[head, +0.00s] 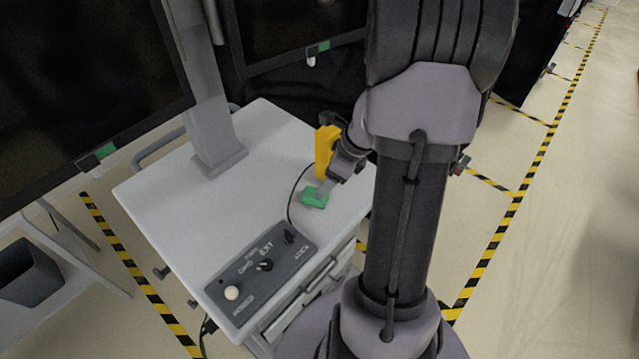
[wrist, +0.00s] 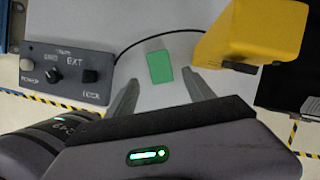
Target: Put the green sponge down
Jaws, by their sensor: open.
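The green sponge (head: 314,197) appears to lie flat on the white cart top (head: 240,195), near its right side. In the wrist view the sponge (wrist: 160,66) shows just beyond and between my fingertips, with a gap on each side. My gripper (head: 322,190) is open and close to the sponge, low over the cart top; the wrist view shows the two spread fingers (wrist: 161,78). I cannot tell the exact height of the fingertips over the surface.
A yellow block-like object (head: 326,150) stands close behind my gripper. A dark control box (head: 262,268) with knobs sits at the cart's front edge, its black cable (head: 291,195) curving near the sponge. A grey post (head: 208,110) rises at the back. The cart's left part is clear.

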